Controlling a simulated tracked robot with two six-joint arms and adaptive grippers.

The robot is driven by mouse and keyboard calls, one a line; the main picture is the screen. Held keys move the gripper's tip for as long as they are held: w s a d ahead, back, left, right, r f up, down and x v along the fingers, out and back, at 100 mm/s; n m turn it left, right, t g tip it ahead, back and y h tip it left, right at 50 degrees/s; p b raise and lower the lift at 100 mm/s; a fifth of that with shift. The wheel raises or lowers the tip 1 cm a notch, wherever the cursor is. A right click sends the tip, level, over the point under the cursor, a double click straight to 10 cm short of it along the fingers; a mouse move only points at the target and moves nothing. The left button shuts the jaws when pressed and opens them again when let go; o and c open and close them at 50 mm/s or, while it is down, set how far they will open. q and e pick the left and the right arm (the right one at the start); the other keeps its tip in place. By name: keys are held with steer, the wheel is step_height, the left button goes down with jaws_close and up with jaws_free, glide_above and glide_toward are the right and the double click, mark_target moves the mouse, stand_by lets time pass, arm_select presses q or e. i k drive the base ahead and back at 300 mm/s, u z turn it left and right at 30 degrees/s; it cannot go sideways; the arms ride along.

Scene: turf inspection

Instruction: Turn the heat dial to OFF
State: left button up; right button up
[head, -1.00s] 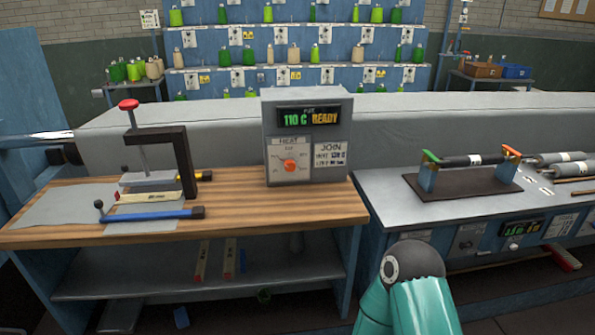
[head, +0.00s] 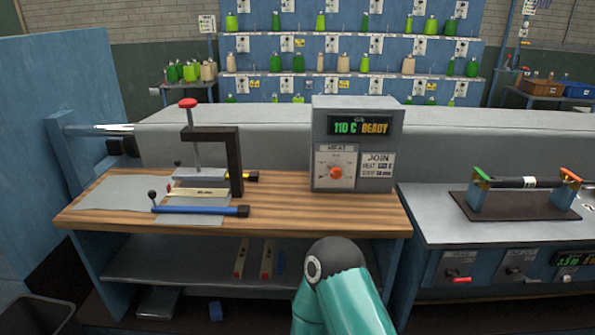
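The heat dial (head: 336,172) is a small round orange-red knob on a pale panel marked HEAT. It sits on the front of a grey control box (head: 390,101) at the right end of the wooden bench. The box's display (head: 359,125) reads 110 C READY. The dial's exact pointer direction is too small to tell. A teal arm link of mine with a dark joint rises at the bottom centre, below the bench's front edge and apart from the box. Neither gripper shows in the head view.
A press with a red knob (head: 188,103) stands on the wooden bench (head: 290,212) at left, with a blue-handled bar (head: 195,209) before it. The bench top in front of the box is clear. A grey-topped bench (head: 430,215) with a roller fixture (head: 520,183) stands right.

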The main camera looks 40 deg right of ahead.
mark_target(336, 172)
steer(key=u, duration=0.35)
steer(key=i, duration=0.85)
steer(key=z, duration=1.65)
steer(key=k, duration=0.85)
steer(key=z, duration=0.15)
steer(key=i, duration=0.85)
steer(key=u, duration=0.05)
